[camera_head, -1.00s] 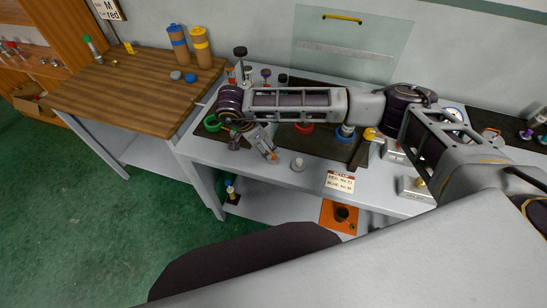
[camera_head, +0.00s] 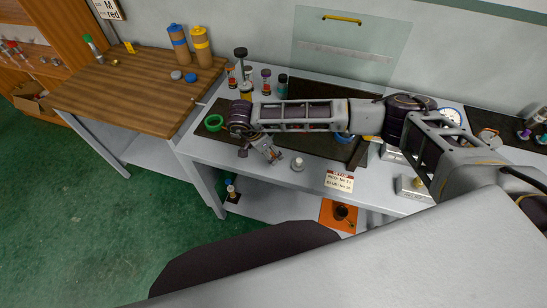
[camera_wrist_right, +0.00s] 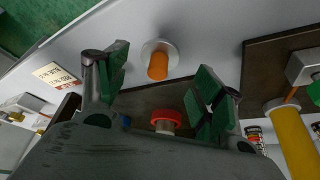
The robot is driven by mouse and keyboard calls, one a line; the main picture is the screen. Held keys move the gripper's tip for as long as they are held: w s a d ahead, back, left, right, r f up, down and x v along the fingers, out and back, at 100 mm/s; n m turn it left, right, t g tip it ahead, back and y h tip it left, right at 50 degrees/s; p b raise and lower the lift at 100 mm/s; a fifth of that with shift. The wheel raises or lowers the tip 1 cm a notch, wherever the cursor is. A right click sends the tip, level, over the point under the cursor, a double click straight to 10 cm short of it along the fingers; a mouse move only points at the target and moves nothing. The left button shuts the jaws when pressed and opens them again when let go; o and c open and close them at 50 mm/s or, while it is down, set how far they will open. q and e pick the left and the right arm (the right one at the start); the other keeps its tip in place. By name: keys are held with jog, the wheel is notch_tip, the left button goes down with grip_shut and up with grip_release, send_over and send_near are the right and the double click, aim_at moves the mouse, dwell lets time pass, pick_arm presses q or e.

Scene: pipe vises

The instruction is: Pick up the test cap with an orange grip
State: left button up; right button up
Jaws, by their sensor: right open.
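In the right wrist view, the test cap with an orange grip (camera_wrist_right: 158,66) stands on the bare grey bench, its pale round flange behind the grip. It appears between and beyond the green-padded fingers of my right gripper (camera_wrist_right: 158,85), which is open and empty. The head view shows my right gripper (camera_head: 274,157) low over the front of the bench, left of a grey-white round piece (camera_head: 298,164). No orange grip shows clearly there; I cannot tell whether this piece is the same cap. My left gripper is not in view.
A dark mat (camera_head: 325,145) lies behind the bench's front strip. A red ring on a pale piece (camera_wrist_right: 167,118) stands near the gripper. A label card (camera_head: 340,181) lies to the right. A green ring (camera_head: 214,123) and several bottles stand left and behind.

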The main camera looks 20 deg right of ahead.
jog(key=shift+p+x, duration=0.35)
jog(key=shift+x, duration=1.65)
jog(key=shift+s, duration=0.1)
jog(key=c, duration=1.1)
jog(key=shift+r, duration=0.2)
jog(key=shift+r+b, duration=0.8)
jog(key=shift+r, duration=4.05)
jog(key=shift+f, duration=0.1)
